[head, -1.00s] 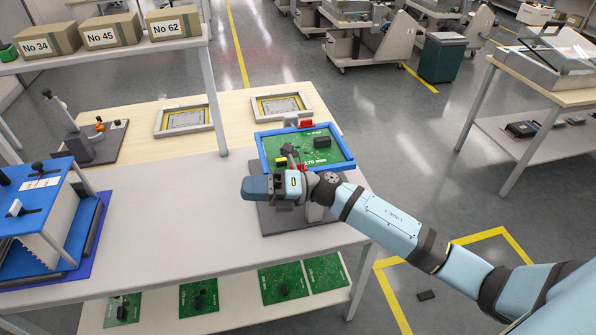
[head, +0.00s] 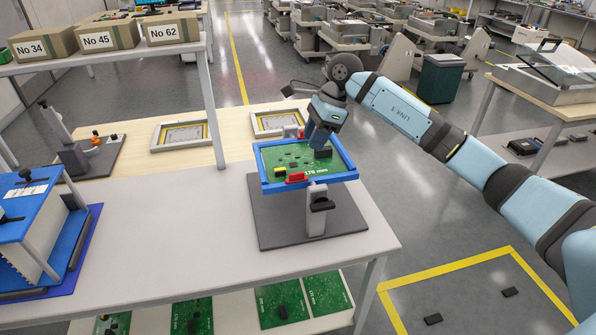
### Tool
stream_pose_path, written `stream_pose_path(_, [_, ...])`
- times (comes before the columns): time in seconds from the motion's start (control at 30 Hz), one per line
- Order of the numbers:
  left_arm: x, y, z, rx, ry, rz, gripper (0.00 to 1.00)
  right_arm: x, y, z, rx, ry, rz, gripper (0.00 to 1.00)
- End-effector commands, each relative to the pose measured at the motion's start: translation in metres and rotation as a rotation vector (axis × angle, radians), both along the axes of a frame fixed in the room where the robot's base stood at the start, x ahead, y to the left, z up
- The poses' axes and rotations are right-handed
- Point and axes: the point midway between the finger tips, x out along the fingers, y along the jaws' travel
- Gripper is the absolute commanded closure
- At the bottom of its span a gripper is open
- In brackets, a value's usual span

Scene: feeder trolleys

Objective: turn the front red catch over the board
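The green board (head: 283,156) lies in a blue frame (head: 263,176) on a stand with a grey base (head: 265,222). The front red catch (head: 297,178) is at the near side of the frame. It looks to lie lengthwise along that edge; I cannot tell whether it overlaps the board. A second red catch (head: 301,133) shows at the far side, partly hidden by my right gripper. My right gripper (head: 319,145) points down over the board's far right part, by a black block (head: 323,153), apart from the front catch. Its fingertips are unclear. My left gripper is out of view.
A black knob (head: 321,204) is on the stand's front. Two grey-framed panels (head: 182,134) lie on the wooden table behind. A blue fixture (head: 30,220) stands at the left. Shelf boxes (head: 108,37) are above left. The white tabletop (head: 175,220) between is largely clear.

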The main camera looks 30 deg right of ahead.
Motion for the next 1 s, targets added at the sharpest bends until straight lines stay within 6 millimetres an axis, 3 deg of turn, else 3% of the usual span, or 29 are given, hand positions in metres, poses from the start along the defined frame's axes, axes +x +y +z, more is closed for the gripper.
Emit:
stream_pose_path(0.3, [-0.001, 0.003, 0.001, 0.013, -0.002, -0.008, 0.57, 0.006, 0.027, -0.063, 0.005, 0.003, 0.002, 0.65])
stream_pose_path(0.5, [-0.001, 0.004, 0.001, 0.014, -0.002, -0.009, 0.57, 0.009, 0.037, -0.088, 0.004, 0.000, -0.001, 0.65])
stream_pose_path(0.93, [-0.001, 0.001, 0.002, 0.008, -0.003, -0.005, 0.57, 0.009, 0.040, -0.097, 0.003, -0.001, 0.000, 0.65])
stream_pose_path(1.0, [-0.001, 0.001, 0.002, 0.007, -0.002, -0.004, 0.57, 0.009, 0.040, -0.097, 0.003, -0.001, 0.000, 0.81])
